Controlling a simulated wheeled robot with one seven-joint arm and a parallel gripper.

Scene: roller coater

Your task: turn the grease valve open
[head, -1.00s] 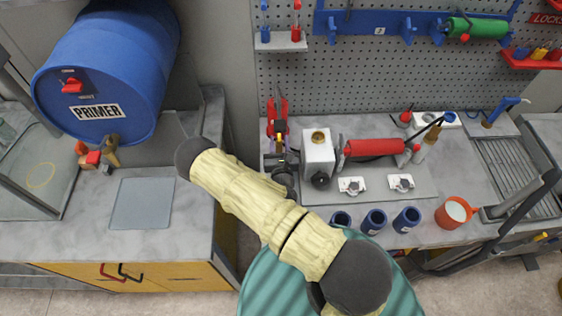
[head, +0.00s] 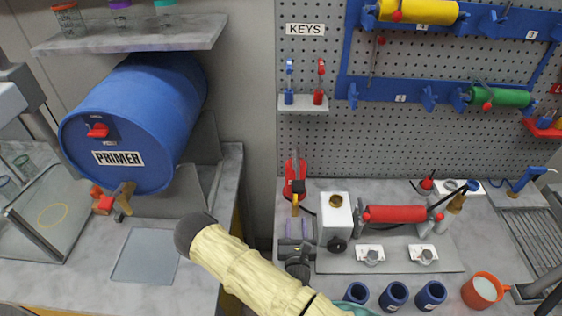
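At the back left of the right-hand bench stands a red fitting (head: 295,178) with a yellow-orange part low on its front. I take it for the grease valve, but no label is readable there. My gripper (head: 295,228) appears as a small grey-and-dark shape just in front of this fitting, left of a white box with a brass cap (head: 335,218). Its fingers are close to the yellow part, and contact cannot be judged. The finger gap is too small to read. My pale yellow arm link crosses the lower middle of the view.
A blue PRIMER drum (head: 135,120) lies on the left bench (head: 190,290), with a shelf (head: 130,35) above it. A red roller (head: 397,214) is right of the white box. Several blue cups and an orange mug (head: 484,290) line the bench front. A pegboard (head: 420,145) stands behind.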

